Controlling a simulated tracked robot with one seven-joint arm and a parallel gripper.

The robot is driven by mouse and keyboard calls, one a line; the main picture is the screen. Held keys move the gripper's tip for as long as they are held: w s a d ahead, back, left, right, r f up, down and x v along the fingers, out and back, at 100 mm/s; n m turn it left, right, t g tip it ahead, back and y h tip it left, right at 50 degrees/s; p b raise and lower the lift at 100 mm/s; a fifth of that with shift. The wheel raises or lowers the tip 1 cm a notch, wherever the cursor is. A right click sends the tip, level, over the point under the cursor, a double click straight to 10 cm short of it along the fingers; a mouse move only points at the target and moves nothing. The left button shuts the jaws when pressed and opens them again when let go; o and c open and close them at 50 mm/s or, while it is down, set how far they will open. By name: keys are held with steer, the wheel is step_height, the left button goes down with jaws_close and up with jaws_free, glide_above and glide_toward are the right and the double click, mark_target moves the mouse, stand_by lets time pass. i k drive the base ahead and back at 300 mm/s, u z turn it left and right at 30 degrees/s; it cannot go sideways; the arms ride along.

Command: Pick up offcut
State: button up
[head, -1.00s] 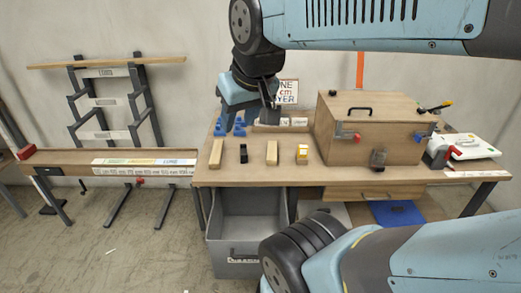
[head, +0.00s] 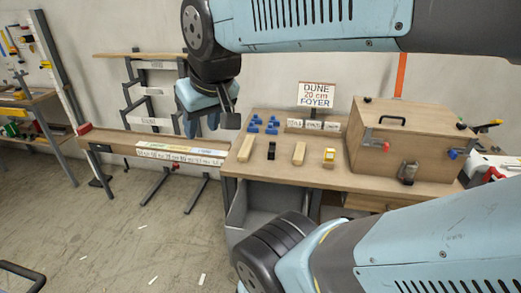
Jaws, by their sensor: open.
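Two pale wooden pieces lie on the workbench: a left one (head: 247,148) near its left end and a right one (head: 299,153) further along. I cannot tell which of them is the offcut. A black item (head: 271,150) lies between them. My gripper (head: 211,122) hangs in the upper middle of the head view, fingers pointing down, open and empty. In the picture it is left of the blue pieces and up and left of the left wooden piece, apart from both. No wooden piece is visibly covered by it.
The workbench (head: 340,178) also bears a yellow-and-white item (head: 329,155), blue pieces (head: 264,124), small label blocks (head: 312,126), a sign (head: 318,95) and a large wooden box (head: 405,138). A long measuring rail (head: 150,147) and a rack (head: 150,92) stand left. Floor is open at front left.

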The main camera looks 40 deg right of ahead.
mark_target(298, 158)
steer(key=z, duration=1.2)
steer(key=i, duration=0.1)
steer(key=u, duration=2.75)
steer(key=k, duration=2.05)
steer(key=z, duration=1.95)
steer(key=i, duration=0.5)
steer(key=z, duration=0.1)
